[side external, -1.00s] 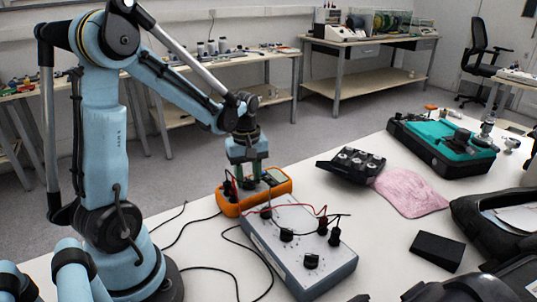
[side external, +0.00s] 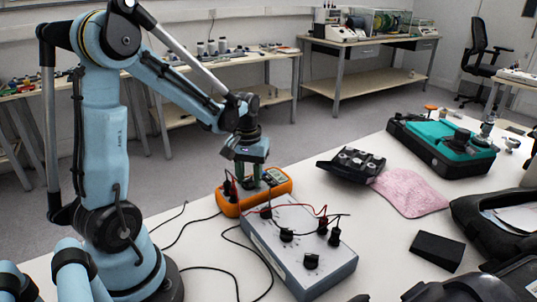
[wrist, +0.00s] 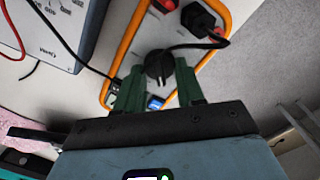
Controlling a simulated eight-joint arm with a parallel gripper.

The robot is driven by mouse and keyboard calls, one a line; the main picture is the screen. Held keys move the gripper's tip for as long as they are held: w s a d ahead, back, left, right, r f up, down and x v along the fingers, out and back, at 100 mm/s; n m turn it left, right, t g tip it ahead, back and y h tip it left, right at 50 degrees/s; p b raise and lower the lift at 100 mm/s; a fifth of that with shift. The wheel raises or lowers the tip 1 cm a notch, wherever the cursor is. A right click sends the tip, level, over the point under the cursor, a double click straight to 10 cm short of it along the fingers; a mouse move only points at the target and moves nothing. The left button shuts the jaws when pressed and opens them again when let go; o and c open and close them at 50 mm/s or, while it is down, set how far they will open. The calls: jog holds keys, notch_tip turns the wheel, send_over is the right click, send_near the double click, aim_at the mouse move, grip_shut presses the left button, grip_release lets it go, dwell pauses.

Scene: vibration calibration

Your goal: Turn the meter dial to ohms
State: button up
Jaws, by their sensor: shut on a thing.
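The orange meter (side external: 229,209) lies on the table in front of my arm, beside a grey box. Its display (side external: 274,175) shows at its right end in the side view. My gripper (side external: 247,180) points straight down over the meter's face. In the wrist view the meter's black dial (wrist: 158,64) sits between the two green fingers of my gripper (wrist: 158,74), and they are shut on it. Dark plugs (wrist: 198,14) and a black lead are at the meter's far end. The dial's markings are not readable, so I cannot tell its setting.
The grey box (side external: 312,270) with black knobs and red and black leads stands close by the meter. Black cables lie on the table. A black tray (side external: 345,167), pink cloth (side external: 412,192) and black wedge (side external: 437,251) lie to the right.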

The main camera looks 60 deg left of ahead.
aim_at(249, 178)
dwell(0.4)
jog(key=o, duration=1)
jog(key=shift+r, duration=0.1)
notch_tip(249, 178, up, 12)
jog(key=shift+f, duration=0.1)
